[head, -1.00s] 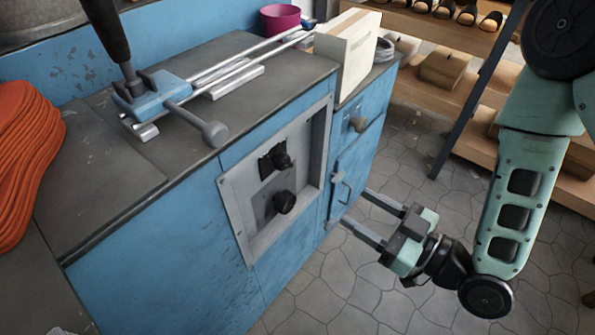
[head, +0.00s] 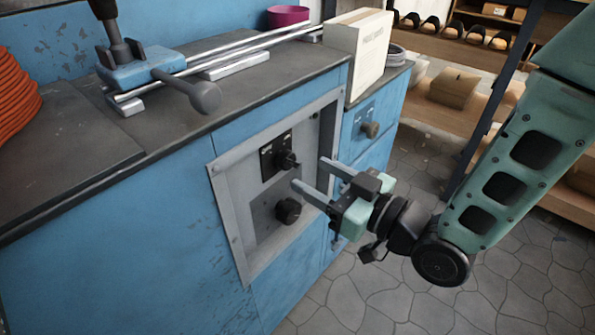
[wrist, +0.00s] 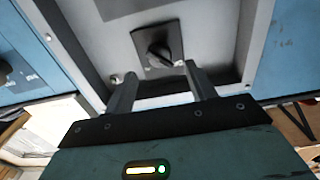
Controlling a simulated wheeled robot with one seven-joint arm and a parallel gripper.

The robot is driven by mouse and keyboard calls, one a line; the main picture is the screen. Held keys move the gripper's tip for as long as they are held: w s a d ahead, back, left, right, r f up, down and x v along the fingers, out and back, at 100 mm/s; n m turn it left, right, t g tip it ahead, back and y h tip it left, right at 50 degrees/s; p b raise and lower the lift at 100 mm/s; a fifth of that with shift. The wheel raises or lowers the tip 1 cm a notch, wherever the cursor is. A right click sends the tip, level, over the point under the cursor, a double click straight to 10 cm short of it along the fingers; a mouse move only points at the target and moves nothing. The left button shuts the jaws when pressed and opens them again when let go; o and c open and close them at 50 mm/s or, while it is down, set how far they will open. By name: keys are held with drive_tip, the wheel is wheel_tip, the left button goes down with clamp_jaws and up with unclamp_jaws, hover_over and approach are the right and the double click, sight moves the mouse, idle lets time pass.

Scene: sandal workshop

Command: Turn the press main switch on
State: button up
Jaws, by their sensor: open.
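A black rotary knob (head: 286,160) sits on a dark labelled plate in a grey recessed panel (head: 224,192) on the front of the blue bench. A second round black knob (head: 288,210) is below it. Which one is the main switch is not readable. My gripper (head: 310,172) is open and empty, its fingers pointing at the panel close to the upper knob. In the wrist view a black knob on a dark square plate (wrist: 158,46) shows just beyond and between my open fingertips (wrist: 160,74). No clear contact with the knob shows.
The panel's raised grey frame surrounds the knobs. Wooden shelves (head: 445,112) stand at the right; the tiled floor is clear.

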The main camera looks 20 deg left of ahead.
sight(293, 164)
drive_tip(key=shift+x, duration=2.5)
drive_tip(key=c, duration=1)
